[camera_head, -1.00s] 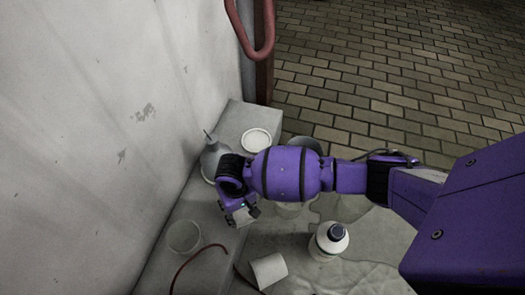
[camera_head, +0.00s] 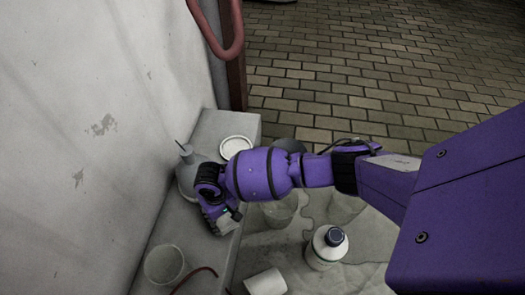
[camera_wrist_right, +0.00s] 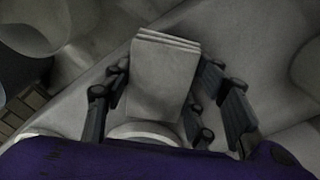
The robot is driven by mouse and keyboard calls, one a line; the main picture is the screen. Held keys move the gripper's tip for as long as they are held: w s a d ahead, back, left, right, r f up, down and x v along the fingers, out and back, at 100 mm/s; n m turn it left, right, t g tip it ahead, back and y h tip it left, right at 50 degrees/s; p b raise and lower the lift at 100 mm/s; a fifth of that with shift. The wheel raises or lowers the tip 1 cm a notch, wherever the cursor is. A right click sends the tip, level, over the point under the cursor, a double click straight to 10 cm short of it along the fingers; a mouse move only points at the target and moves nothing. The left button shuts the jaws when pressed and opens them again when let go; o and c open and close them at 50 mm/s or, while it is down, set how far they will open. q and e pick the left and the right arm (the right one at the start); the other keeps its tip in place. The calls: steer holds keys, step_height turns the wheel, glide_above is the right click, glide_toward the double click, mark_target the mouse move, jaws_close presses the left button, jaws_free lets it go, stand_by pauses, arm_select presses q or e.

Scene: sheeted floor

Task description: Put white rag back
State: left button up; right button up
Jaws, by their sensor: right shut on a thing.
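The white rag (camera_wrist_right: 165,72) is a pale folded stack of layers in the right wrist view, between the fingers of my right gripper (camera_wrist_right: 164,78). The gripper is shut on it. In the head view my right gripper (camera_head: 222,220) hangs over the pale ledge (camera_head: 205,245) beside the wall, with a small pale part of the rag showing at the fingers. The arm hides much of the area behind it. My left gripper is not in view.
A grey spouted bottle (camera_head: 187,177) and a white round lid (camera_head: 236,146) stand beyond the gripper. A clear cup (camera_head: 163,264) is nearer.

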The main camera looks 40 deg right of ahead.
steer(key=shift+f, duration=0.15)
steer(key=o, duration=1.1)
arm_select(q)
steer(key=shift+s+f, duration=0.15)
arm_select(e)
steer(key=shift+f, duration=0.1)
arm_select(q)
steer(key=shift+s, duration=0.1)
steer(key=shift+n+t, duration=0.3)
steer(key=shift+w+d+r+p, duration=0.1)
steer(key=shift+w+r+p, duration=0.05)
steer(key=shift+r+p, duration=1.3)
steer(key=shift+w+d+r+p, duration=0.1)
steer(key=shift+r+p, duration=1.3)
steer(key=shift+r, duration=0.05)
arm_select(e)
step_height(320, 180, up, 13)
steer(key=shift+f, duration=0.15)
steer(key=shift+w, duration=0.1)
